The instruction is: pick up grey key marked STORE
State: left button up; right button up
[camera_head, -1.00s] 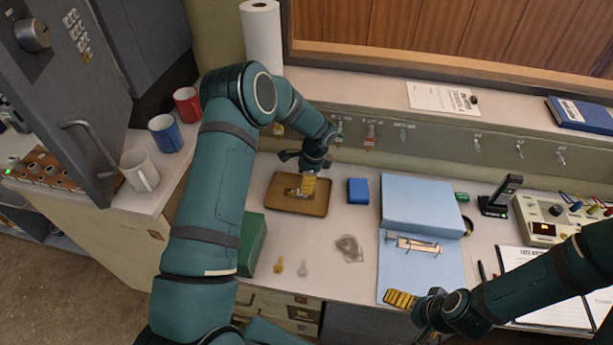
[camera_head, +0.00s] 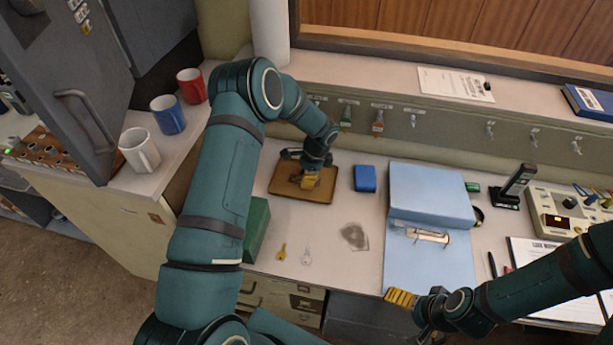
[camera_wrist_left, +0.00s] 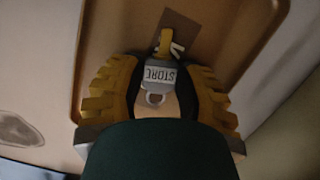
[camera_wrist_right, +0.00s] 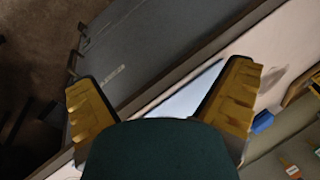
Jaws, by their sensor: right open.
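The grey key marked STORE (camera_wrist_left: 160,76) lies on the brown tray (camera_wrist_left: 95,40), its label readable upside down in the left wrist view. A yellow key-like piece touches or overlaps its far end. My left gripper (camera_head: 309,183) is over the tray (camera_head: 283,192). Its two yellow fingers stand apart on either side of the STORE key, with a gap visible at each side; contact cannot be seen. In the head view the key is hidden by the gripper. My right gripper (camera_head: 408,305) is open and empty near the blue binder's front edge.
A blue box (camera_head: 365,178) stands right of the tray, and a blue binder (camera_head: 430,195) lies beyond it. A green box (camera_head: 256,228) is at the left. A yellow key (camera_head: 282,252) and a pale key (camera_head: 307,256) lie on the desk in front. Several keys hang on the wall.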

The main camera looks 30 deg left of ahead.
pick_arm(q)
jog(key=c, duration=0.3)
jog(key=shift+r, duration=0.1)
jog(key=shift+s+a+p+v, duration=0.15)
jog(key=shift+p+v, duration=0.35)
jog(key=shift+v, duration=0.3)
jog(key=shift+a+p+v, duration=0.15)
jog(key=shift+p+v, duration=0.3)
jog(key=shift+v, duration=0.3)
jog(key=shift+s+a+p+v, duration=0.15)
jog(key=shift+p+v, duration=0.35)
jog(key=shift+v, duration=0.3)
jog(key=shift+r, duration=0.1)
